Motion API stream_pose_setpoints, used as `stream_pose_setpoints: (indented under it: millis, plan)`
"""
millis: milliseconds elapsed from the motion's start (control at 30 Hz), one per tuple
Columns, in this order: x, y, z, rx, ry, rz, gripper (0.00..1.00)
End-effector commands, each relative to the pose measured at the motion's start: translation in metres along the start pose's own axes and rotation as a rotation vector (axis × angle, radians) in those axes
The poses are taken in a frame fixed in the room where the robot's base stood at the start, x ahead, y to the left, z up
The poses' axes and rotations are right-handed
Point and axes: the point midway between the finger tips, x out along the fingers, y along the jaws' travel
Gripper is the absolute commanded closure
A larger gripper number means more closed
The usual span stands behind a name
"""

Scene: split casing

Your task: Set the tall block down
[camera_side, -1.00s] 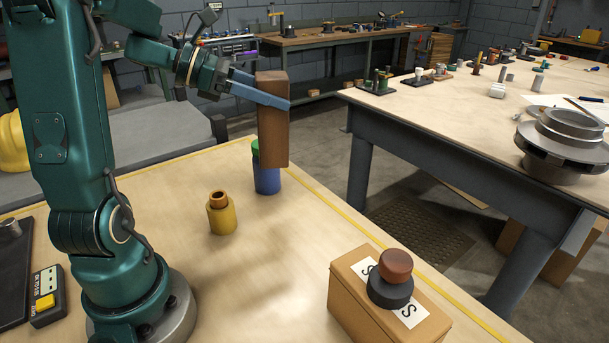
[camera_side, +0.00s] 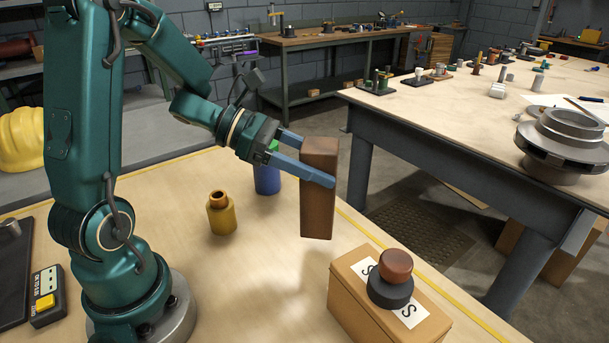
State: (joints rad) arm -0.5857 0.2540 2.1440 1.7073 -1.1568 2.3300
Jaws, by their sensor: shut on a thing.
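The tall block (camera_side: 318,205) is brown and upright with a slight tilt in the picture. My gripper (camera_side: 309,168) is shut on it near its upper part, with blue fingers on either side. The block appears to be held above the wooden table (camera_side: 180,190), near its far edge with the yellow line. Its lower end shows behind and above the cardboard box in the picture. I cannot tell the exact height of its lower end over the table.
A cardboard box (camera_side: 347,302) carries a dark and red-brown knob-like stack (camera_side: 393,282). A yellow bottle-like part (camera_side: 221,215) stands left of the block. A blue cylinder with a green top (camera_side: 267,179) stands behind the gripper. The table between them is clear.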

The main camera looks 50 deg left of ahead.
Motion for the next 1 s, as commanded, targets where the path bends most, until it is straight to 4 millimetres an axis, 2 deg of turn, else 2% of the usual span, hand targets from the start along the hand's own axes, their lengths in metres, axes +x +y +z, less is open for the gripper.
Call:
stream_pose_setpoints:
  millis: [167,500,933,967,1000]
  plan:
    - [0.01,-0.003,-0.004,-0.003,0.001,0.0,1.0]
    - [0.022,-0.003,-0.037,-0.005,0.004,0.001,1.0]
    - [0.024,-0.003,-0.041,-0.001,0.003,0.002,1.0]
    - [0.024,-0.003,-0.042,-0.002,0.004,0.002,0.28]
    - [0.024,-0.003,-0.042,-0.001,0.004,0.002,0.13]
